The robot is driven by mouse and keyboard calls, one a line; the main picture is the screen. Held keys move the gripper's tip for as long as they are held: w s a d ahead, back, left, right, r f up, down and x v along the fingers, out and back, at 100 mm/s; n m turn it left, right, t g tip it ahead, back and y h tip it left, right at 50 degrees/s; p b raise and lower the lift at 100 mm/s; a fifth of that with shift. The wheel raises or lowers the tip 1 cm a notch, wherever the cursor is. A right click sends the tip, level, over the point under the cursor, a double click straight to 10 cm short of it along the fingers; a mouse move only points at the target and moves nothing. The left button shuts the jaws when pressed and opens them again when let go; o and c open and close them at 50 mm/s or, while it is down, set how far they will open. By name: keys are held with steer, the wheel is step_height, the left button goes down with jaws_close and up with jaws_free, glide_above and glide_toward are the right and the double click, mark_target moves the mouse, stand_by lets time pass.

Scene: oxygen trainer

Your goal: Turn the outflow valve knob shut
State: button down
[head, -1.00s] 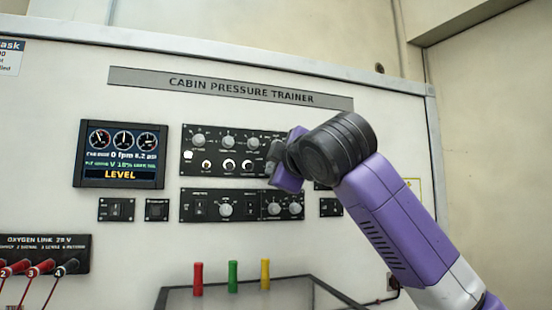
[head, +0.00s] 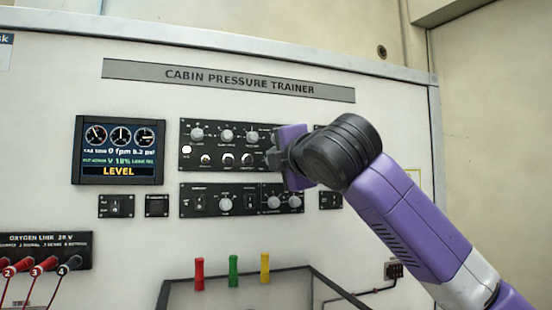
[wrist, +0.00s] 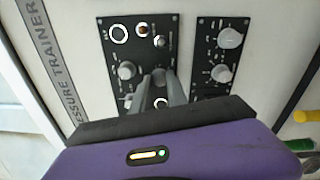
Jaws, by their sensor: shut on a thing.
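My gripper (head: 276,158) is at the right part of the upper black control panel (head: 215,147), its fingers pointing at the panel face. In the wrist view, the two grey fingers (wrist: 163,90) are shut on a small round grey knob (wrist: 158,75). The fingers cover much of this knob, and its pointer does not show. The labels around it are too small to read, so I cannot confirm that it is the outflow valve knob. My gripper and wrist hide the right end of the upper panel in the head view.
A display (head: 120,150) reads LEVEL. Red, green and yellow posts (head: 233,275) stand below.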

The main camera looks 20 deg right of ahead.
steer(key=shift+a+f, duration=0.1)
steer(key=c, duration=1.3)
jaws_free()
steer(key=s+b, duration=0.2)
steer(key=s, duration=0.6)
steer(key=shift+f, duration=0.1)
